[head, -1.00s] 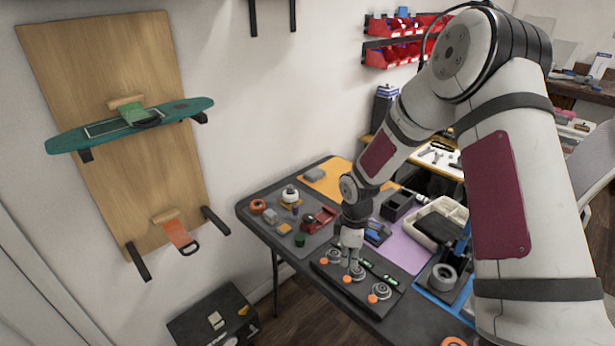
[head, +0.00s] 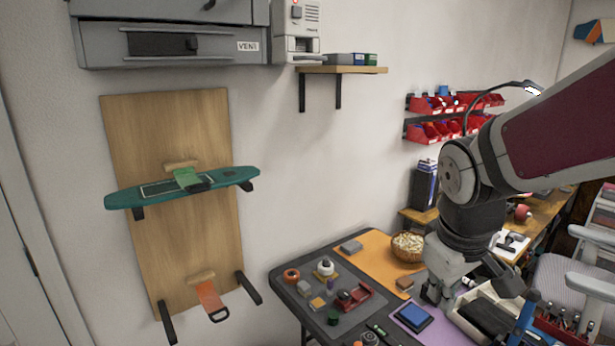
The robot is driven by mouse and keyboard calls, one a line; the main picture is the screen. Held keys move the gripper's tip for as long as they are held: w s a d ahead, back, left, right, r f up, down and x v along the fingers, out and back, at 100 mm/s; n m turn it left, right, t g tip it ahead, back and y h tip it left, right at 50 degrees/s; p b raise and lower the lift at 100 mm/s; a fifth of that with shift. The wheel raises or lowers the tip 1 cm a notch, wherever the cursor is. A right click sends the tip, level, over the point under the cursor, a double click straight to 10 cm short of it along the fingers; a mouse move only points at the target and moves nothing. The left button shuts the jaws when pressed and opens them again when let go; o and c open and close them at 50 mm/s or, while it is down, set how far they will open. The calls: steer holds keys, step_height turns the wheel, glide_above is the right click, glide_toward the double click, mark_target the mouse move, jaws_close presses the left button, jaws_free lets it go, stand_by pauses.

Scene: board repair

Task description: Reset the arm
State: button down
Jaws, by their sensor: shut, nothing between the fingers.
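My arm comes in from the upper right in the head view and bends down at a grey joint. My gripper (head: 432,298) points down over the right part of the workbench, close to the purple mat (head: 408,322) and the blue square pad (head: 412,317). Its fingers are shut with nothing held. Whether the fingertips touch anything below is too small to tell.
The workbench (head: 287,296) holds an orange mat (head: 375,258), a wicker bowl (head: 407,247) and several small parts. A teal skateboard deck (head: 225,180) sits on a wall rack at left. Red bins (head: 436,131), a shelf (head: 345,70) and a grey vent cabinet (head: 170,45) hang above.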

steer(key=s+a+r+m+t, duration=0.1)
steer(key=s+r+m, duration=0.1)
steer(key=s, duration=0.4)
steer(key=s+a+r+m+t+y, duration=0.1)
steer(key=s+r+m, duration=0.1)
steer(key=s, duration=0.5)
steer(key=shift+s+r+m+y, duration=0.3)
steer(key=shift+r+m, duration=0.1)
steer(key=shift+r, duration=0.35)
